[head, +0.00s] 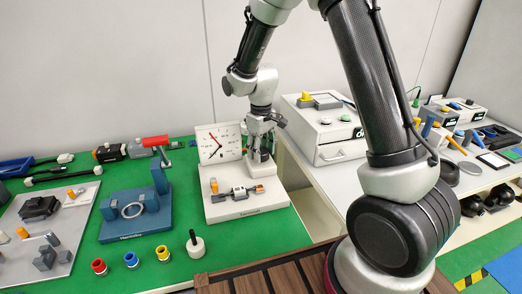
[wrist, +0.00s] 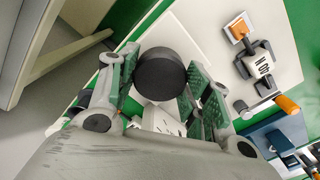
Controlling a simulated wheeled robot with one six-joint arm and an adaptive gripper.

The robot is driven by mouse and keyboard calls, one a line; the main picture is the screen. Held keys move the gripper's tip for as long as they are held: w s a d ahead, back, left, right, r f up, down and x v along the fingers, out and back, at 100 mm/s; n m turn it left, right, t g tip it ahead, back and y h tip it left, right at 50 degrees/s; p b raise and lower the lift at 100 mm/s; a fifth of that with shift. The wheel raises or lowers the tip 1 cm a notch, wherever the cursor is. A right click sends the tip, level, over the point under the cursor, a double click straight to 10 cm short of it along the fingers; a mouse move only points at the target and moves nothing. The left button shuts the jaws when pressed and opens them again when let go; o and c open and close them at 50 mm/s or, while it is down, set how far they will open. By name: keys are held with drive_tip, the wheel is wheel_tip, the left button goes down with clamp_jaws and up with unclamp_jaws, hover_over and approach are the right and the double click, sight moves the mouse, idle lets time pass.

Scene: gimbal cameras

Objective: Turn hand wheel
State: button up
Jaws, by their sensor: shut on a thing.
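The hand wheel appears to be a thick black round knob (wrist: 160,73), seen in the wrist view between the green-padded fingers of my gripper (wrist: 158,90). My gripper is shut on it from above. In the head view, my gripper (head: 261,143) points down over a pale block (head: 262,171) at the back right of a white board (head: 284,206); the knob is mostly hidden there. A square dial (head: 220,142) with a red needle stands upright just left of my gripper. How far the wheel is turned cannot be told.
A grey and orange fitting (head: 238,193) lies on the board's front. A blue fixture (head: 135,216) stands left on the green mat (head: 192,272). A small white post with a black stem (head: 195,245) is in front. A white drawer box (head: 322,130) stands right.

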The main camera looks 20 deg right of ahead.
sight(261, 150)
drive_tip(key=n, duration=0.5)
drive_tip(key=shift+n, duration=0.4)
idle(0.3)
drive_tip(key=o, duration=1)
drive_tip(key=shift+o, duration=0.2)
drive_tip(key=shift+r, duration=0.1)
wheel_tip(261, 150, up, 12)
